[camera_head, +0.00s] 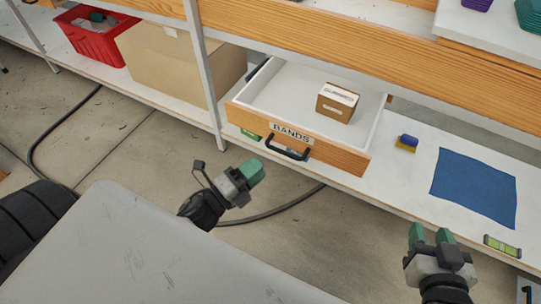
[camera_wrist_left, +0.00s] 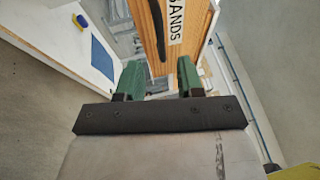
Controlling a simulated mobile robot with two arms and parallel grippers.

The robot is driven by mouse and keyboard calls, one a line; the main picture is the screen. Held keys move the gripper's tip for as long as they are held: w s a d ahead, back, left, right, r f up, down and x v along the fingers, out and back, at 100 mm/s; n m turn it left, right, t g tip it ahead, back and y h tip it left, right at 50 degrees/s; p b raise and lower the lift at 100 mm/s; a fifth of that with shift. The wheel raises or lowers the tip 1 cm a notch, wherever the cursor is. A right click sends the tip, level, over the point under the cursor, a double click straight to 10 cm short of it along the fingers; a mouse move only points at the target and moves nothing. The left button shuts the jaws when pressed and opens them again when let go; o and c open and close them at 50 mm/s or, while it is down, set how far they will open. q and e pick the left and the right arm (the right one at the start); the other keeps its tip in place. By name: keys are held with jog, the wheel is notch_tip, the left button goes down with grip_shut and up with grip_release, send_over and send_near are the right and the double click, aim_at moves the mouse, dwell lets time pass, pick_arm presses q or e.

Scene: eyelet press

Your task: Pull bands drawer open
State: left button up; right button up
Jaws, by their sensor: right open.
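The bands drawer (camera_head: 362,160) has a wooden front, a white inside and a label reading BANDS. It stands pulled out from under the wooden bench edge. A small brown box (camera_head: 337,102) lies in it. The black handle (camera_head: 288,152) is on the drawer front and also shows in the left wrist view (camera_wrist_left: 157,35). My left gripper (camera_head: 254,171) is in front of the drawer, left of the handle and apart from it. In the left wrist view its green fingers (camera_wrist_left: 158,75) are spread with nothing between them. My right gripper (camera_head: 431,234) is open and empty at the lower right.
A white shelf (camera_head: 411,177) holds a blue mat (camera_head: 475,186), a blue and yellow block (camera_head: 406,142) and a green level (camera_head: 502,246). A large cardboard box (camera_head: 170,70) and a red bin (camera_head: 85,42) stand left of a metal post (camera_head: 207,80). A cable lies on the floor.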

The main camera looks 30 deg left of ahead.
pick_arm(q)
jog(key=shift+v, duration=1.35)
pick_arm(e)
jog(key=shift+s+d+f+g, duration=0.1)
jog(key=shift+s+f+g, duration=0.1)
jog(key=shift+f+g, duration=0.15)
pick_arm(q)
jog(key=shift+r, duration=0.1)
